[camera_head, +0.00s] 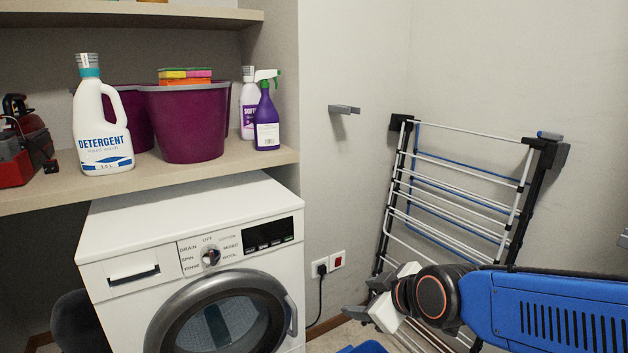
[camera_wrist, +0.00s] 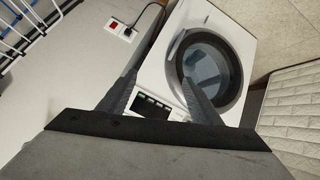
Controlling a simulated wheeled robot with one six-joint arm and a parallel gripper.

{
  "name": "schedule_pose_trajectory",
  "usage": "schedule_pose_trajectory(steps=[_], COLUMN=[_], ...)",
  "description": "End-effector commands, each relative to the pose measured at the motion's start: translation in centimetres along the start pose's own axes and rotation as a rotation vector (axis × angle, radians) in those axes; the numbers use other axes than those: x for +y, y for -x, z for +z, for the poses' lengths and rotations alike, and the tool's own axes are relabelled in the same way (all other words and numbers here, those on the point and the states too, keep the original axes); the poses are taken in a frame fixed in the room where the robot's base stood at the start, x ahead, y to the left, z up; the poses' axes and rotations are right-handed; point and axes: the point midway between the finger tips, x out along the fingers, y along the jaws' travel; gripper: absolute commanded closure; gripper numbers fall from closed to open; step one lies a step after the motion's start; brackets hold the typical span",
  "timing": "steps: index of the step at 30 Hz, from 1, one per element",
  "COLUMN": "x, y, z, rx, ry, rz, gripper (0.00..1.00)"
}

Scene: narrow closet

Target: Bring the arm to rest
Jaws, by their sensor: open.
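My blue arm (camera_head: 550,310) reaches in from the lower right in the head view. My gripper (camera_head: 372,298) is at its left end, in front of the drying rack's lower part. In the wrist view my gripper (camera_wrist: 160,82) shows two dark fingers spread apart with nothing between them. Beyond the fingers is the front of the washing machine (camera_wrist: 222,25). In the head view the gripper is to the right of the washing machine (camera_head: 180,220) and apart from it.
A folded drying rack (camera_head: 515,190) leans on the wall behind my arm. A shelf (camera_head: 225,165) above the washer holds a detergent bottle (camera_head: 100,125), purple buckets (camera_head: 187,125) and a spray bottle (camera_head: 267,120). A wall outlet (camera_head: 337,260) with a plug is left of the rack.

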Motion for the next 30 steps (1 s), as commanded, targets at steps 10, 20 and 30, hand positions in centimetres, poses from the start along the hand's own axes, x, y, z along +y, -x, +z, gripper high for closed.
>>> schedule_pose_trajectory(steps=[10,20,30], x=[2.7,1.9,1.7], y=[9.4,16.2,16.8], z=[10.6,17.1,17.6], rx=[-0.298,-0.498,-0.515], ry=[-0.452,-0.763,-0.788], rz=[0.069,0.181,0.192], gripper=[0.42,0.42,0.42])
